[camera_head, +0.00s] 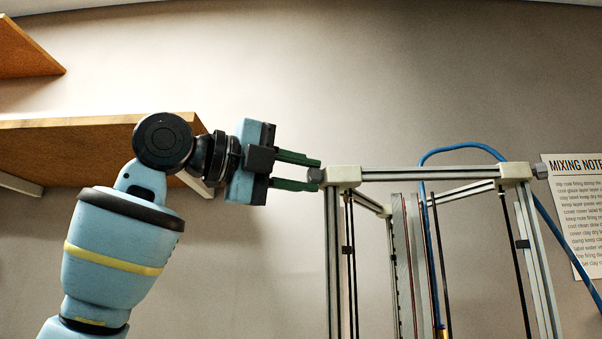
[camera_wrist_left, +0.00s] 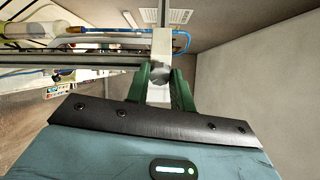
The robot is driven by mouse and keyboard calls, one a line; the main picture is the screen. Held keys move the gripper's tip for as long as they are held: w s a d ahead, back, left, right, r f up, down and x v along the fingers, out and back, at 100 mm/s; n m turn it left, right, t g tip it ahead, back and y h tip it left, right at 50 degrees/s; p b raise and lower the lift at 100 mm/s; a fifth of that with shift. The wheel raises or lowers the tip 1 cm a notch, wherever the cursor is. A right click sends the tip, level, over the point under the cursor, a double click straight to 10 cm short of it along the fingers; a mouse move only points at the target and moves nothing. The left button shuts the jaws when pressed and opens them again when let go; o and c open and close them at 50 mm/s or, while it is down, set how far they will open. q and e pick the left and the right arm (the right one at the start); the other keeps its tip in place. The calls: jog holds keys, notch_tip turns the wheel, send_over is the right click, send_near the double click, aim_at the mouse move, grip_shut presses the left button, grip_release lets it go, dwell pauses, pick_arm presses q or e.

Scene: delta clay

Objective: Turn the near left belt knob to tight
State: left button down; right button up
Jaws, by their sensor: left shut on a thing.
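The near left belt knob (camera_head: 315,176) is a small grey knob on the left side of the white corner block (camera_head: 343,176) at the top of the printer frame. My left gripper (camera_head: 312,175) reaches it from the left, with its green fingers shut on it. In the left wrist view the knob (camera_wrist_left: 158,76) sits between the two green fingers (camera_wrist_left: 159,84), against the white block (camera_wrist_left: 161,45). No mark showing how tight the knob is can be made out. My right gripper is not in view.
The delta frame's top bar (camera_head: 430,174) runs right to another white corner block (camera_head: 515,172) with a grey knob (camera_head: 541,171). A blue tube (camera_head: 462,147) arches above the frame. A wooden shelf (camera_head: 80,150) is behind my left arm. A paper notice (camera_head: 577,200) hangs at right.

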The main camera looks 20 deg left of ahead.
pick_arm(q)
jog(key=shift+m, duration=0.4)
jog(key=c, duration=1.2)
grip_release()
jog(key=v, duration=0.7)
jog(key=shift+s+a, duration=0.3)
jog(key=shift+f, duration=0.1)
